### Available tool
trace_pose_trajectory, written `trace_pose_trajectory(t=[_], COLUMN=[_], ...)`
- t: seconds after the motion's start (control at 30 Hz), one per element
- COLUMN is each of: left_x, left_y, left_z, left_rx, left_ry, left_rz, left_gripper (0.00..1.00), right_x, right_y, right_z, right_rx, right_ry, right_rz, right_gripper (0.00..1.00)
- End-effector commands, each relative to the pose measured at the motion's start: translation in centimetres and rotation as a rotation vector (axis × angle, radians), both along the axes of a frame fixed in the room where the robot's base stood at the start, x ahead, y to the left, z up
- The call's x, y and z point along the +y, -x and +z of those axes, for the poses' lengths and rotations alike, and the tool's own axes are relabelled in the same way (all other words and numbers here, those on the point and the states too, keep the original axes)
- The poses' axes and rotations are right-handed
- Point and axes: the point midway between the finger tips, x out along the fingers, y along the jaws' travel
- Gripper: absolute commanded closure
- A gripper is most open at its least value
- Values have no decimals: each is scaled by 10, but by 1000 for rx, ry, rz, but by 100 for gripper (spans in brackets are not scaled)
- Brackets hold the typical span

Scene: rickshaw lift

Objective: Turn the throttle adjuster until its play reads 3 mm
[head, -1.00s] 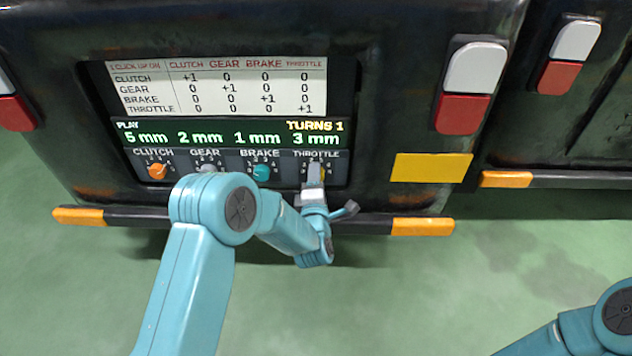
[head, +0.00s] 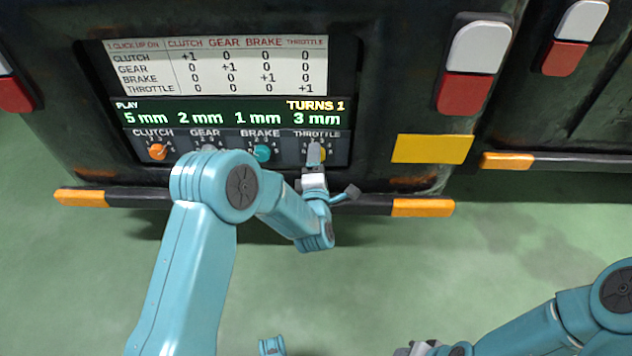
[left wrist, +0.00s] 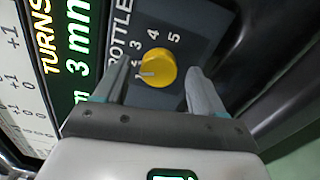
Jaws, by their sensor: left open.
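The yellow throttle adjuster (left wrist: 157,68) is a round knob on the panel. Its pale mark points to the low-number side of its scale; I cannot tell the exact number. In the head view the adjuster (head: 322,154) is partly hidden by my left gripper (head: 314,158). In the left wrist view my left gripper (left wrist: 158,72) is open, one finger on each side of the knob, with gaps visible. The play display (head: 230,117) reads 3 mm for throttle, with TURNS 1. My right gripper (head: 422,348) is only partly in view at the bottom edge.
The orange clutch knob (head: 157,152), grey gear knob (head: 208,150) and teal brake knob (head: 262,153) lie left of the throttle. Play there reads 5, 2 and 1 mm. A bumper bar (head: 240,203) runs below the panel. Green floor is clear in front.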

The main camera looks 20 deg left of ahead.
Motion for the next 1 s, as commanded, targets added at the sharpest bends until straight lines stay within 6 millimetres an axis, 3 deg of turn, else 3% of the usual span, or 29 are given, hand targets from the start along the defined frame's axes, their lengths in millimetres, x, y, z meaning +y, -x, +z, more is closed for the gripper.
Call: trace_pose_trajectory(t=[0.4, 0.53, 0.7, 1.0], left_x=[-30, -37, -41, -42], left_y=[101, 125, 142, 146], left_z=[3, 2, 1, 1], left_rx=[6, 5, 3, 1], left_ry=[-1, -3, 0, -1], left_rz=[-6, -5, -2, -1], left_gripper=[31, 31, 31, 31], right_x=[3, 4, 5, 5], right_y=[19, 22, 22, 22], right_z=[29, 33, 35, 34], right_rx=[63, 74, 74, 72], right_ry=[-12, -14, -14, -14], right_rz=[8, 10, 12, 13], right_gripper=[57, 57, 57, 57])
